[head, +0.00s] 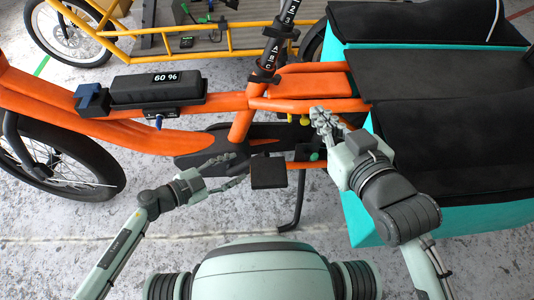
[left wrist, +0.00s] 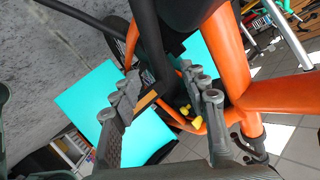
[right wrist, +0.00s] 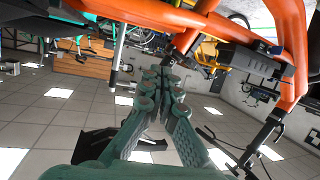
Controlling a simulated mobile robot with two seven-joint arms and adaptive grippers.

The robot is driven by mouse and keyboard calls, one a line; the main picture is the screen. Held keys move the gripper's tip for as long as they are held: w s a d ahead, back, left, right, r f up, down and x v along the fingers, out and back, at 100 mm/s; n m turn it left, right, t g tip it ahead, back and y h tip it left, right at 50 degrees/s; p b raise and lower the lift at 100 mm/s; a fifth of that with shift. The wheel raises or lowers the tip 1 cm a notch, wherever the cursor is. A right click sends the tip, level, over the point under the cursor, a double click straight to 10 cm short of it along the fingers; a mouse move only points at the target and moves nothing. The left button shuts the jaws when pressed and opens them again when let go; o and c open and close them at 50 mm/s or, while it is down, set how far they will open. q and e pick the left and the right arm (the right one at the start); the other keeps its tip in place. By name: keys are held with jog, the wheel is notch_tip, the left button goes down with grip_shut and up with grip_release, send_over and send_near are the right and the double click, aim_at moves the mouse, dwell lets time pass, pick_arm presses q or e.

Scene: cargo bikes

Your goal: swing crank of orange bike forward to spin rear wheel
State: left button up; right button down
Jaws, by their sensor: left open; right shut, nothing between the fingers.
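The orange bike (head: 235,105) stands across the head view; its orange frame also shows in the left wrist view (left wrist: 240,60) and right wrist view (right wrist: 170,15). A black pedal (head: 268,172) sits low near the middle, below the dark crank housing (head: 215,142). The crank arm itself is hard to make out. My left gripper (head: 235,170) is open and empty, just left of the pedal. In the left wrist view, a dark bar shows between and beyond its fingers (left wrist: 165,95). My right gripper (head: 322,120) is shut and empty, by the frame's rear. The rear wheel is hidden behind the bags.
Turquoise-and-black cargo bags (head: 365,205) fill the right side, close to my right arm. A black kickstand (head: 297,200) reaches the floor. The front wheel (head: 75,165) is at left. A yellow bike (head: 150,40) stands behind. The floor in front is clear.

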aim_at(254, 161)
pick_arm(q)
jog(key=b+x, duration=0.2)
jog(key=x, duration=0.5)
jog(key=shift+d+f, duration=0.25)
jog(key=shift+d, duration=0.15)
jog(key=shift+w+d, duration=0.1)
jog(key=shift+d, duration=0.1)
pick_arm(e)
jog(key=a+r+t+y, duration=0.3)
jog(key=a+r+t, duration=0.1)
jog(key=r, duration=0.6)
jog(key=shift+s+r+t, duration=0.4)
jog(key=shift+t, duration=0.2)
jog(key=shift+a, duration=0.1)
pick_arm(q)
grip_shut()
